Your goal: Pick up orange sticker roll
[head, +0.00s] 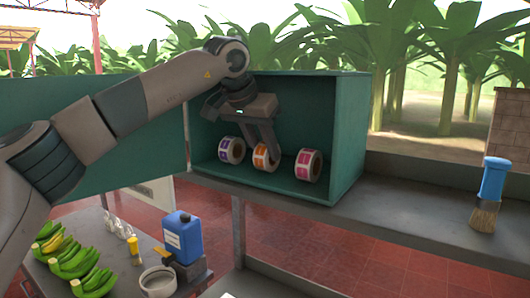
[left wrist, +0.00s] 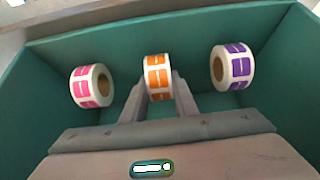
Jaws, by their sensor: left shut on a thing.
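The orange sticker roll (head: 262,158) stands between a purple roll and a pink roll inside the green box. My left gripper (head: 268,148) reaches down into the box and is shut on the orange roll. In the left wrist view the orange roll (left wrist: 158,78) sits between the two fingers (left wrist: 160,90) of the gripper. I cannot tell whether it still touches the box floor. My right gripper is not in view.
The purple roll (head: 231,150) and pink roll (head: 308,165) stand close on either side. The open-fronted green box (head: 347,135) rests on a grey shelf (head: 410,195). A blue-handled brush (head: 490,185) stands at right. Bananas (head: 75,262) and a blue jug (head: 183,238) are below.

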